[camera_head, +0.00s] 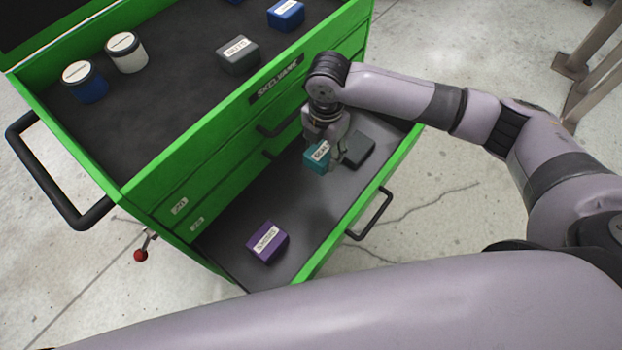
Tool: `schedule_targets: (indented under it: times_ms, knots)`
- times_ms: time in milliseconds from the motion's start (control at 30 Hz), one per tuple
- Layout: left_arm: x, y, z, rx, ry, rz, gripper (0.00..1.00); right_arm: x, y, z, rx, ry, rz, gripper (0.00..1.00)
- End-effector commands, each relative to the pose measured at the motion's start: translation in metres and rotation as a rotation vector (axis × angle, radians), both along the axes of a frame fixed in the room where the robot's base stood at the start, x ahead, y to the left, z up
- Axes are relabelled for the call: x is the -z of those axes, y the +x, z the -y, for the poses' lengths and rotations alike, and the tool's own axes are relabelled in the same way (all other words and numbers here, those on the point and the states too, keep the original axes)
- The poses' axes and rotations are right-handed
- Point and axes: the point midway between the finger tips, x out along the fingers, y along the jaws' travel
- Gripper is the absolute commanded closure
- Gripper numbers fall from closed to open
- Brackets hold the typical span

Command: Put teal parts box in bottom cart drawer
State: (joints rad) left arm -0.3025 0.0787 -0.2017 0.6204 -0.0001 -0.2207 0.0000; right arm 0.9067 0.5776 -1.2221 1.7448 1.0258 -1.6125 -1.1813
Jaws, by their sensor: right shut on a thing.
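The green tool cart (150,195) stands ahead with its bottom drawer (222,243) pulled open. My right gripper (333,158) is inside the drawer's opening, toward its far right end, and is shut on the teal parts box (317,162). The box has a white label on top and is partly covered by the fingers. Whether its underside touches the drawer floor cannot be told. A dark grey box (358,150) is close to the right of the gripper. A purple labelled box (267,243) sits in the near left part of the drawer. My left gripper is not in view.
The cart top holds a blue jar (85,82), a white jar (126,52), a grey box (238,56) and a blue box (285,15). The drawer handle (370,215) sticks out in front. Drawer floor between the purple and teal boxes is clear.

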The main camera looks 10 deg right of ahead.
Motion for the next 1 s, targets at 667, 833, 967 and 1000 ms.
schedule_targets:
  times_ms: [667, 833, 967, 1000]
  knots:
    - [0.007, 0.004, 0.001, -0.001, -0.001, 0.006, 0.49, 0.135, -0.001, 0.000, 0.003, 0.000, -0.002, 0.87]
    - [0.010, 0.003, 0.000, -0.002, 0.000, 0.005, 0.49, 0.162, -0.001, 0.000, 0.005, 0.000, -0.002, 0.87]
    - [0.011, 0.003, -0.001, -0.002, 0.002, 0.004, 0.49, 0.172, 0.000, 0.000, 0.003, -0.001, -0.001, 0.87]
    - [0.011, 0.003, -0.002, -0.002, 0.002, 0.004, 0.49, 0.173, 0.000, 0.000, 0.003, 0.000, 0.000, 0.87]
